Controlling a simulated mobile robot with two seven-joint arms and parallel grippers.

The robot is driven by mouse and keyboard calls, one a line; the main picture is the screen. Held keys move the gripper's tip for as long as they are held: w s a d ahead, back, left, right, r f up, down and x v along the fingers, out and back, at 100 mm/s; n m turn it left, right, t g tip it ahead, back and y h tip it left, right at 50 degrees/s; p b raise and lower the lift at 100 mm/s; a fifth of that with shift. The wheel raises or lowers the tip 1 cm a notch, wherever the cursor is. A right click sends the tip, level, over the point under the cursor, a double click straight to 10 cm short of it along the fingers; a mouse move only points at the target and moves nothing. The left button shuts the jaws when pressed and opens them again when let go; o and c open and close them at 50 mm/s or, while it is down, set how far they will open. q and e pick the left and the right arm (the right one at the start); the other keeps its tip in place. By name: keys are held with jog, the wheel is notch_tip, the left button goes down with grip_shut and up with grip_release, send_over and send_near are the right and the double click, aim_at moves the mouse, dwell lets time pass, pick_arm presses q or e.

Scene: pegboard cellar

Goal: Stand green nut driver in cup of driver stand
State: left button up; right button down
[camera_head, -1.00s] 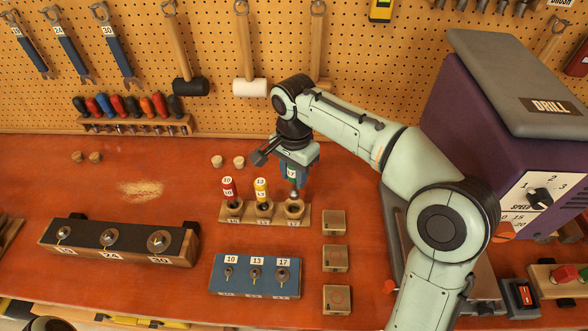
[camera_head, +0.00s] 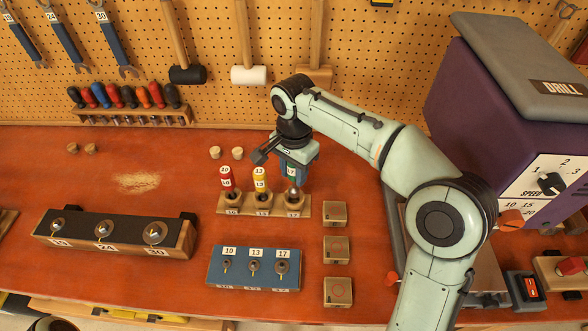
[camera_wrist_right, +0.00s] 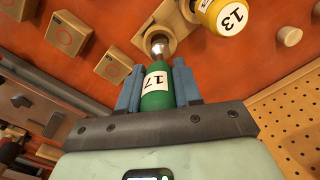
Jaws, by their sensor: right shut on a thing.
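My right gripper (camera_head: 292,172) is shut on the green nut driver (camera_wrist_right: 157,95), with one blue finger on each side of its handle. The driver has a white label reading 17 and points down. It shows small in the head view (camera_head: 292,176). Its metal socket end (camera_wrist_right: 158,44) is at the mouth of the right cup of the driver stand (camera_head: 304,212); how deep it sits I cannot tell. The red driver (camera_head: 227,181) stands in the left cup and the yellow driver (camera_head: 260,181) in the middle cup. My left gripper is not in view.
A blue block (camera_head: 222,274) labelled 10, 13, 17 lies in front of the stand. Several small wooden blocks (camera_head: 337,250) are to the right. The purple drill machine (camera_head: 465,105) stands at the right. Bare red bench (camera_head: 150,150) lies to the left.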

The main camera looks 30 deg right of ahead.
aim_at(294, 187)
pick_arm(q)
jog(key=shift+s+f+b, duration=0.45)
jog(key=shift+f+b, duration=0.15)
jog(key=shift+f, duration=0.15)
pick_arm(e)
jog(key=shift+f, duration=1.2)
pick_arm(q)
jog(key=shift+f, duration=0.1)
pick_arm(e)
jog(key=shift+f, duration=0.2)
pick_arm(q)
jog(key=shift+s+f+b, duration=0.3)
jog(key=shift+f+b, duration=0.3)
pick_arm(e)
jog(key=shift+f, duration=1)
jog(key=c, duration=0.7)
grip_release()
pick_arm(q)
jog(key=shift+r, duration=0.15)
pick_arm(e)
jog(key=shift+r, duration=0.2)
